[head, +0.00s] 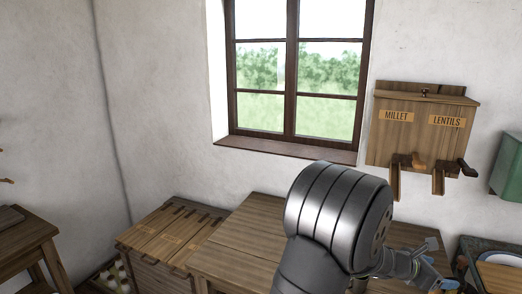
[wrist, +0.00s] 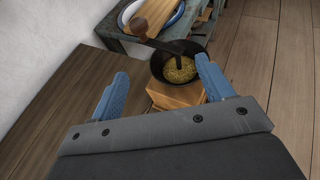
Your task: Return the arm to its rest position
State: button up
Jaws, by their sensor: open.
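My gripper (wrist: 160,85) shows in the wrist view with its two blue fingers spread wide apart and nothing between them. In the head view my gripper (head: 440,281) is small at the lower right, partly hidden by my grey arm, which reaches over the wooden table (head: 240,235). In the wrist view the wooden table (wrist: 75,85) lies below and to the left of the fingers. Beyond the fingertips are a light wooden block (wrist: 175,95) and a dark pot (wrist: 190,68) with yellowish grains in it.
A wall dispenser (head: 425,135) labelled millet and lentils hangs right of the window (head: 295,85). A slatted wooden chest (head: 170,235) stands left of the table. A greenish side table (wrist: 118,38) bears a blue-rimmed plate (wrist: 183,18) and a wooden board. A green box (head: 508,165) is at the right edge.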

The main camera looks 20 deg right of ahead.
jog(key=s+d+r+m+g, duration=0.1)
jog(key=s+d+r, duration=0.4)
jog(key=s+r, duration=0.15)
jog(key=shift+y, duration=0.3)
jog(key=shift+s+d+f, duration=0.1)
jog(key=shift+s+f, duration=0.05)
jog(key=shift+f, duration=0.95)
jog(key=shift+s+f, duration=0.1)
jog(key=shift+f, duration=0.95)
